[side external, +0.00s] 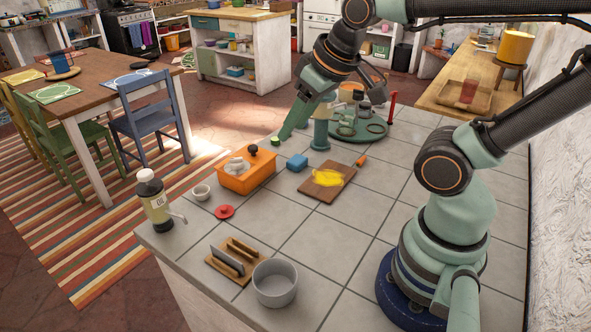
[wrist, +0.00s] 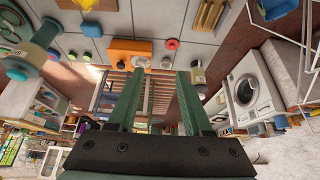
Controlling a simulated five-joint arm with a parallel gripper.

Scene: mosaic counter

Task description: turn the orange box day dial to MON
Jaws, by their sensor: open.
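The orange box (side external: 232,182) sits on the tiled counter, left of my gripper. A grey dial-like part (side external: 237,166) and a black knob (side external: 254,150) are on its top. The day lettering is too small to read, so I cannot tell which day is set. In the wrist view the orange box (wrist: 122,47) lies beyond the fingertips, up and left of the gap between them. My gripper (side external: 284,137) is tilted down, open and empty, behind and to the right of the box. Its two green fingers (wrist: 159,75) stand apart in the wrist view, not touching the box.
A blue sponge (side external: 297,162) is right of the box. A green stand (side external: 320,133) is close to my gripper.

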